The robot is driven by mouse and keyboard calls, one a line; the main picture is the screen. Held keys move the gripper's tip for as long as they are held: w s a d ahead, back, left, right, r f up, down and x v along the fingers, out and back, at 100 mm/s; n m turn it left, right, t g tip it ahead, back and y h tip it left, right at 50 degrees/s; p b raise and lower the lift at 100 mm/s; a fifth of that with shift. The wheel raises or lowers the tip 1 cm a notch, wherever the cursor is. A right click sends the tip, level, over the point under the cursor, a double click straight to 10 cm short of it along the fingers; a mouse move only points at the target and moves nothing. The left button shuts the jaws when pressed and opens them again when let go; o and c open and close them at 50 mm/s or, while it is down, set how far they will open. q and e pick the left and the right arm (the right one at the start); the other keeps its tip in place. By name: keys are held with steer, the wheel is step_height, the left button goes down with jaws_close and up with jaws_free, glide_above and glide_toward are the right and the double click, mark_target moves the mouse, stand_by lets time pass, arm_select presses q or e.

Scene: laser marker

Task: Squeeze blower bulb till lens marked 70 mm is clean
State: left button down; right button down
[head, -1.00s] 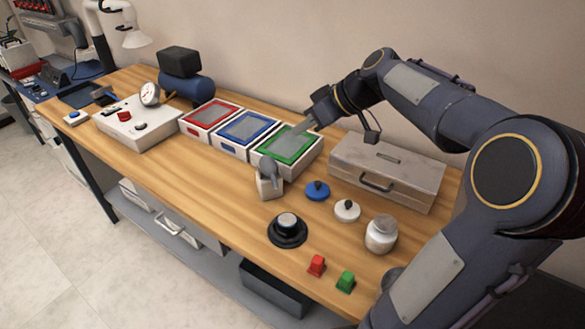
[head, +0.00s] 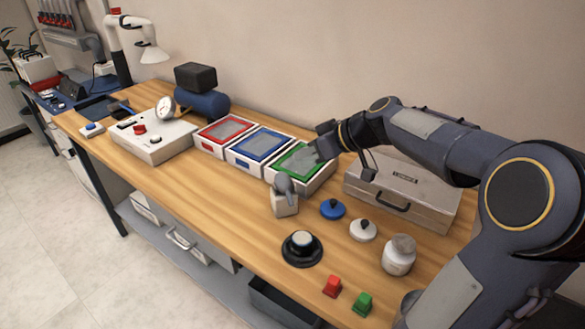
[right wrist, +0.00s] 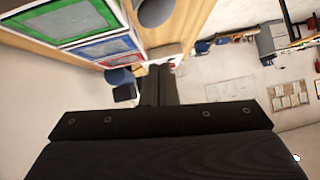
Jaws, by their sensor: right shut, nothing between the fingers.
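A grey bulb-shaped piece with a nozzle (head: 285,187), which may be the blower bulb, stands in a small cream holder (head: 285,206) in front of the green-framed tray. No 70 mm marking is readable, so I cannot tell which thing is that lens. A black round piece with a silver top (head: 301,243) stands nearer the front edge. My right gripper (head: 314,154) is shut and empty over the green-framed tray (head: 287,176), behind the bulb and apart from it. Its dark fingers (right wrist: 159,86) also show in the right wrist view. My left gripper is out of view.
Red-framed (head: 207,148) and blue-framed (head: 240,160) trays stand left of the green one. A metal case (head: 420,200) is under my right arm. Blue (head: 333,209) and white (head: 363,230) knobbed pieces, a jar (head: 398,258), and red (head: 332,287) and green (head: 362,303) pieces stand front right.

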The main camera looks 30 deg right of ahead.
mark_target(287, 178)
steer(key=f, duration=0.1)
steer(key=w+a+f, duration=0.1)
steer(key=f, duration=0.1)
steer(key=w+f, duration=0.1)
steer(key=shift+w+a+f, duration=0.25)
steer(key=shift+a+f, duration=0.25)
steer(key=shift+f, duration=0.5)
step_height(287, 178, down, 2)
steer(key=b, duration=0.3)
steer(key=shift+b, duration=0.35)
steer(key=shift+r, duration=0.1)
